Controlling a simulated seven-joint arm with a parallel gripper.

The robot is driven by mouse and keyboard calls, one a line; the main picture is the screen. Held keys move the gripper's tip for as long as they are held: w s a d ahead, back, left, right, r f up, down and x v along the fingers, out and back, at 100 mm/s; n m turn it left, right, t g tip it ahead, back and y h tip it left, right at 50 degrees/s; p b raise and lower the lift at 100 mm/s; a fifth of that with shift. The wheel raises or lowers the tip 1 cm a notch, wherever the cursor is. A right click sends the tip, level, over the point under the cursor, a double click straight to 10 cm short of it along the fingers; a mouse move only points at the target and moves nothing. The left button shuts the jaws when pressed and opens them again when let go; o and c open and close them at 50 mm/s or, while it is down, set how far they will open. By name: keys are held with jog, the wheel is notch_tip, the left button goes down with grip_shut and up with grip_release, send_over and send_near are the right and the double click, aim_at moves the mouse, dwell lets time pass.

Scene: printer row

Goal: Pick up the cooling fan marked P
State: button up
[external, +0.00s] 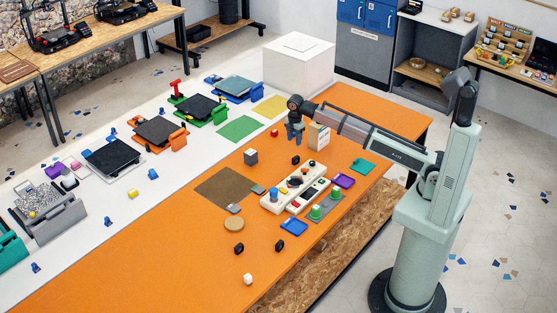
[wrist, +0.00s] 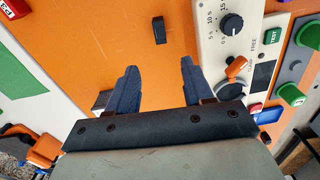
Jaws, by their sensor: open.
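Several small black pieces that look like cooling fans lie on the orange table. In the external view one is near the control panel (external: 296,160), and two more are toward the front, a left one (external: 239,248) and a right one (external: 279,245). I cannot read a P on any of them. In the wrist view a black piece (wrist: 159,30) lies ahead of the fingertips, roughly in line with the gap between them. Another dark piece (wrist: 102,100) is partly hidden beside the left finger. My gripper (wrist: 158,66) is open and empty above the table; it also shows in the external view (external: 294,134).
The white control panel with knobs (wrist: 212,40) is close on the right. A red block marked P3 (wrist: 12,8) is at the upper left. Printers line the white strip behind.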

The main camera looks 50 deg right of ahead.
aim_at(295, 158)
notch_tip(295, 158, down, 8)
jog(key=shift+s+d+f, duration=0.1)
jog(key=shift+d+f, duration=0.05)
jog(key=shift+f, duration=1.2)
jog(key=shift+d+f, duration=0.1)
jog(key=shift+f, duration=1.2)
grip_shut()
